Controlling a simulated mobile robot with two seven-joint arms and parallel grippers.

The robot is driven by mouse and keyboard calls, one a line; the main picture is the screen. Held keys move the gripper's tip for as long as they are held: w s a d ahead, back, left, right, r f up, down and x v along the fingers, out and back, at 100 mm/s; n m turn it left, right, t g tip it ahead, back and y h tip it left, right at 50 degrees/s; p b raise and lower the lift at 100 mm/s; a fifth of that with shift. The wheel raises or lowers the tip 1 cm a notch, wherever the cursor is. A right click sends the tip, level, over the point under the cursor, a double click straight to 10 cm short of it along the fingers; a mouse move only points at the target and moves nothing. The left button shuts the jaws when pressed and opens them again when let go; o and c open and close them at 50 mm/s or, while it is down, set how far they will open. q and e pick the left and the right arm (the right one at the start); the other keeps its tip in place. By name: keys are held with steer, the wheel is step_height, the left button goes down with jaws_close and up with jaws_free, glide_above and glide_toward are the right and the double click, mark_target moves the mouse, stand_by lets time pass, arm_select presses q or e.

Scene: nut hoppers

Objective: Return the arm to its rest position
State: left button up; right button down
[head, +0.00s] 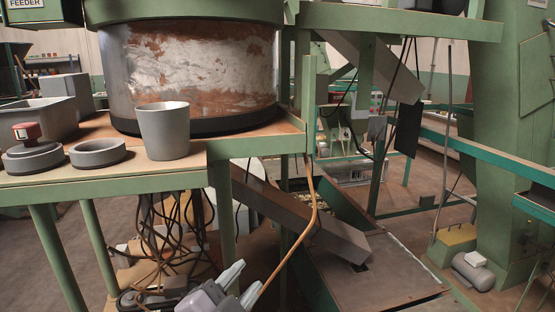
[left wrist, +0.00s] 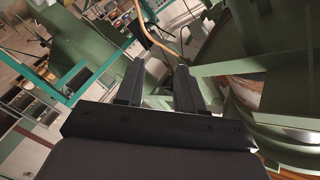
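My left gripper (left wrist: 158,82) shows in the left wrist view with its two dark fingers well apart. Nothing is held between them; only background shows through the gap. In the head view, pale grey parts of my arm (head: 215,292) show at the bottom, below the green bench and close to the orange cable. My right gripper is not in either view.
An orange cable (head: 313,195) hangs right of the bench, near a sloping chute (head: 300,215).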

arm_select(q)
steer(key=s+a+f+n+g+y, duration=0.55)
steer(key=s+a+f+n, duration=0.4)
steer(key=f, duration=0.55)
steer(key=s+a+f+n+g, duration=0.1)
steer(key=s+a+f+g, duration=0.15)
steer(key=s, duration=0.25)
steer(key=s+a+f+n+g+y, duration=0.1)
steer(key=s+a+g, duration=0.15)
steer(key=s, duration=0.25)
steer(key=s+a+f+n+g, duration=0.1)
steer(key=s+a+f+g, duration=0.15)
steer(key=s, duration=0.25)
steer(key=w+d+f+t+h, duration=0.2)
steer(key=w+f+t, duration=0.4)
steer(key=f, duration=0.3)
steer(key=shift+d+m+t, duration=0.3)
steer(key=shift+m+t, duration=0.15)
steer(key=shift+t, duration=0.25)
steer(key=shift+f, duration=0.1)
